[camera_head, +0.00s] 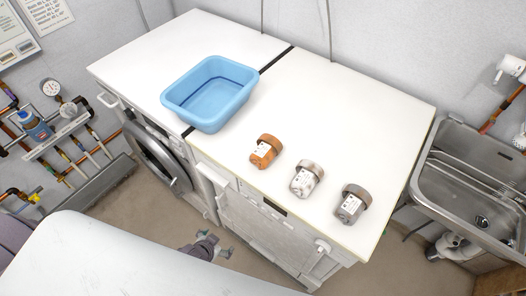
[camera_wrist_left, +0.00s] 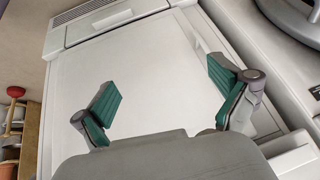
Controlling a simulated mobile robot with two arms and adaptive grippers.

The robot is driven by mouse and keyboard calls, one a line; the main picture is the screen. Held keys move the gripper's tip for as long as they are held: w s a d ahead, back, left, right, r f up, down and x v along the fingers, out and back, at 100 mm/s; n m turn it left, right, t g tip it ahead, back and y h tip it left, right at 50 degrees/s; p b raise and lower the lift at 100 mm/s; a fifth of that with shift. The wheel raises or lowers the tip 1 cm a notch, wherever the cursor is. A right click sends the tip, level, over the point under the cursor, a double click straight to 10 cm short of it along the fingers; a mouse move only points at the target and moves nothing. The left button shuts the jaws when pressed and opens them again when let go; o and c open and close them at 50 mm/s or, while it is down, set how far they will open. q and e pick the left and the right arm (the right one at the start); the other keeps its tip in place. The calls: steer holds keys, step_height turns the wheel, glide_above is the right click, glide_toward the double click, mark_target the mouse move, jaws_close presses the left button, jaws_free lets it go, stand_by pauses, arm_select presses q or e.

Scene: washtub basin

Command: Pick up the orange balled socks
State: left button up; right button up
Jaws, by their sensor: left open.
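The orange balled socks (camera_head: 264,151) sit on the white worktop near its front edge, with a paper label on them. A white balled pair (camera_head: 305,178) and a grey balled pair (camera_head: 350,205) sit in a row to their right. A light blue basin (camera_head: 211,95) stands behind and to the left, with no socks visible in it. My left gripper (camera_head: 210,246) is low in front of the machines, below the worktop and apart from the socks. In the left wrist view its teal-padded fingers (camera_wrist_left: 163,90) are spread and empty. My right gripper is not in view.
The white machines' fronts (camera_head: 260,222) drop away below the worktop, beside a round washer door (camera_head: 157,160). A steel sink (camera_head: 475,180) is at the right. Pipes and a shelf line the left wall. The worktop right of the basin is clear behind the socks.

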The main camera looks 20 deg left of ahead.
arm_select(q)
steer(key=w+d+r+t, duration=0.15)
steer(key=w+r, duration=0.25)
steer(key=r, duration=0.4)
steer(key=w+d+r+t, duration=0.1)
steer(key=w+r+t, duration=0.15)
steer(key=r, duration=0.45)
steer(key=m+t+h, duration=0.1)
steer(key=t+h, duration=0.2)
glide_toward(258, 155)
steer(key=x, duration=0.7)
steer(key=shift+w, duration=0.4)
steer(key=shift+x, duration=0.85)
steer(key=w+f, duration=0.1)
steer(key=w+d+f+p, duration=0.1)
steer(key=w, duration=0.1)
steer(key=shift+f, duration=0.15)
steer(key=shift+w+f+m, duration=0.25)
steer(key=shift+w+m, duration=0.05)
steer(key=shift+w, duration=0.05)
steer(key=shift+s, duration=0.1)
steer(key=shift+c, duration=1)
steer(key=c, duration=1)
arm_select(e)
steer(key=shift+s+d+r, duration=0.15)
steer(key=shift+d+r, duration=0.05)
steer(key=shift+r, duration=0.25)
